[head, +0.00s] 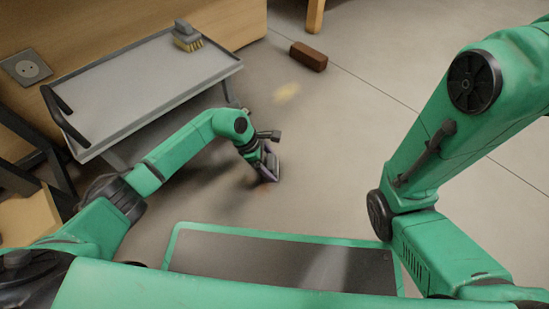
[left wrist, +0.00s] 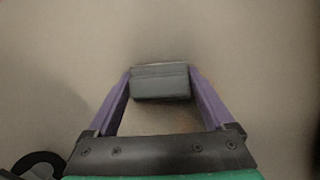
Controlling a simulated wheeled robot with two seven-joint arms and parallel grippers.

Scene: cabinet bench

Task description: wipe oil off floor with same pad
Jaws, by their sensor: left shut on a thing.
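My left gripper (head: 268,172) reaches down to the floor beside the grey cart. In the left wrist view its two purple fingers (left wrist: 160,88) are shut on a grey pad (left wrist: 160,82), held across between the tips. The pad is low at the floor; I cannot tell whether it touches. A yellowish smear (head: 287,92) lies on the floor beyond the gripper. A faint brownish patch (head: 262,188) shows at the floor by the gripper, partly hidden by it. My right arm comes in from the right; its gripper is out of view.
A grey cart (head: 150,85) with a black handle stands at left, a yellow-bristled brush (head: 187,37) on its far end. A brown block (head: 308,56) lies on the floor past the smear. A wooden cabinet (head: 240,20) is behind. The floor (head: 340,150) to the right is clear.

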